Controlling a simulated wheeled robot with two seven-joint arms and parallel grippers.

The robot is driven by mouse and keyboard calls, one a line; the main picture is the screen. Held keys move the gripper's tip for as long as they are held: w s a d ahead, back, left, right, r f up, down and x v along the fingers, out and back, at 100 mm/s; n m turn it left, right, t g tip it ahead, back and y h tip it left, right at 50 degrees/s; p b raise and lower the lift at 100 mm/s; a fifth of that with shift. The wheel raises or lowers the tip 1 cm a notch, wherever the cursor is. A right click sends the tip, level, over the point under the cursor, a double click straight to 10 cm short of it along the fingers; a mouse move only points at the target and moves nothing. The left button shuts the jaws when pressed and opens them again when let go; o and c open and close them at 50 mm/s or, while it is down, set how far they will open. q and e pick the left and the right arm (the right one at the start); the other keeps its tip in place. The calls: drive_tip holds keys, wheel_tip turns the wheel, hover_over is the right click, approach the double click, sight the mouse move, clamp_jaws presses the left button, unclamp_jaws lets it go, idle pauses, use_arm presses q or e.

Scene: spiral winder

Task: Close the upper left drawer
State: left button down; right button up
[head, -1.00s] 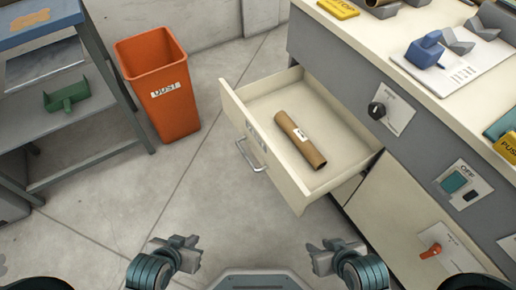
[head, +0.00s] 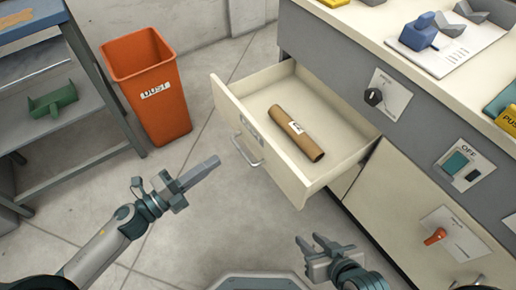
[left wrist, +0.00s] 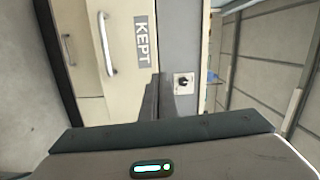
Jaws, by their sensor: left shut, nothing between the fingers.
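The cream upper left drawer (head: 232,105) stands pulled out of the grey cabinet, with a cardboard tube (head: 297,134) lying inside. Its bar handle (head: 247,152) is on the front panel. In the left wrist view a cream front with a handle (left wrist: 107,44) and a "KEPT" label (left wrist: 142,40) shows. My left gripper (head: 213,163) is shut and empty, left of the drawer front and apart from it in the head view. Its fingers also show in the left wrist view (left wrist: 158,88). My right gripper (head: 311,240) is open and empty, below the drawer's near corner in the picture.
An orange dust bin (head: 150,90) stands left of the drawer. A grey shelf (head: 60,130) with a green scoop (head: 52,103) is at the far left. Floor before the drawer is clear.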

sight(266, 141)
use_arm(q)
drive_tip(key=shift+s+d+f+m+g+h, duration=0.2)
drive_tip(key=shift+s+m+g+h, duration=0.15)
drive_tip(key=shift+m+g, duration=0.25)
drive_tip(key=shift+s+d+f+m+g+h, duration=0.2)
drive_tip(key=shift+s+m+g+h, duration=0.15)
drive_tip(key=shift+m, duration=0.35)
use_arm(e)
drive_tip(key=shift+a+r, duration=0.1)
drive_tip(key=shift+a, duration=0.05)
use_arm(q)
drive_tip(key=shift+w+d, duration=0.1)
drive_tip(key=shift+w, duration=0.1)
use_arm(e)
drive_tip(key=shift+w, duration=0.1)
